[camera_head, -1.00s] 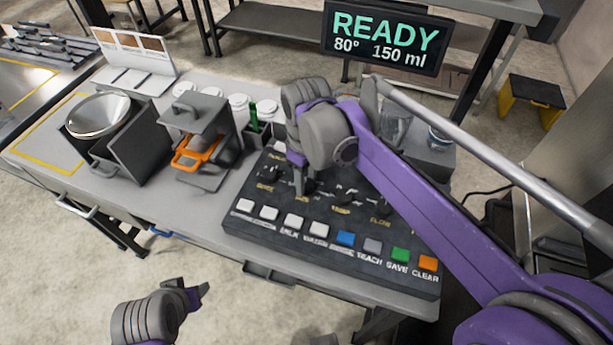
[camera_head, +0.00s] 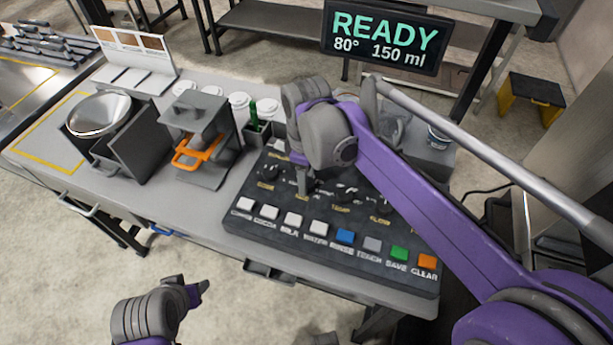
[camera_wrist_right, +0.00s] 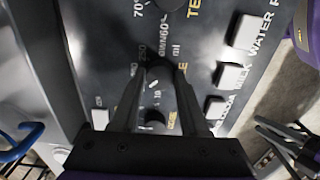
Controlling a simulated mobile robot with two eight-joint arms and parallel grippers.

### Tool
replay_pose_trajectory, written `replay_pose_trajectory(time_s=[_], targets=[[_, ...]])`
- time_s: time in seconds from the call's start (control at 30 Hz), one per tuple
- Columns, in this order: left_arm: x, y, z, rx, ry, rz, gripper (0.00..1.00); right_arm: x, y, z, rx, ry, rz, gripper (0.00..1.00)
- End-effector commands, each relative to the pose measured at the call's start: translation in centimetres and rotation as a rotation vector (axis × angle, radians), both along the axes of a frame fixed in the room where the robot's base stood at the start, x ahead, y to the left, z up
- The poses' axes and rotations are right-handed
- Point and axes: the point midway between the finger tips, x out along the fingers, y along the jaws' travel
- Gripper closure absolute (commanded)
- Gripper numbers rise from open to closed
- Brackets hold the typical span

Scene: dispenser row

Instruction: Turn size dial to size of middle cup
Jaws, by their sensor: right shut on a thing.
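The dark control panel (camera_head: 330,245) lies on the bench, with a row of dials above a row of buttons. My right gripper (camera_head: 303,188) reaches down onto the size dial, second from the left. In the right wrist view the size dial (camera_wrist_right: 160,72) sits between the fingertips (camera_wrist_right: 160,75), which are shut on it. The fingers cover part of its label and scale, so its setting is not readable. The display (camera_head: 385,40) reads READY, 80°, 150 ml. Which cup is the middle one I cannot tell. My left gripper (camera_head: 200,290) is low at the front, away from the bench; its jaw opening is unclear.
A metal bowl (camera_head: 98,115) and a grey machine with an orange handle (camera_head: 195,152) stand left of the panel. White-lidded containers (camera_head: 240,101) stand behind. My right arm crosses over the panel's right side.

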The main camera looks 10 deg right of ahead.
Motion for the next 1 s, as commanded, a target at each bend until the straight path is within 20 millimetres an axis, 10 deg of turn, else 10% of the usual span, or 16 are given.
replay_pose_trajectory(time_s=[0.03, 0.07, 0.2, 0.57, 1.0], targets=[[0.0, 0.0, 0.0, 0.000, 0.000, 0.000, 0.47, 0.0, 0.0, 0.0, 0.000, -0.001, 0.000, 1.00], [0.0, 0.0, 0.0, 0.000, 0.000, 0.000, 0.47, 0.0, 0.0, 0.0, 0.000, -0.001, 0.000, 0.52], [0.0, 0.0, 0.0, 0.000, 0.000, 0.000, 0.47, 0.0, 0.0, 0.0, 0.000, -0.001, -0.001, 0.27], [0.0, 0.0, 0.0, 0.000, 0.000, 0.000, 0.47, 0.0, 0.0, 0.4, 0.000, 0.000, -0.001, 0.26], [0.2, 0.0, 0.8, 0.000, -0.004, 0.000, 0.47, 0.0, 0.0, 8.3, -0.001, -0.001, -0.001, 0.26]])
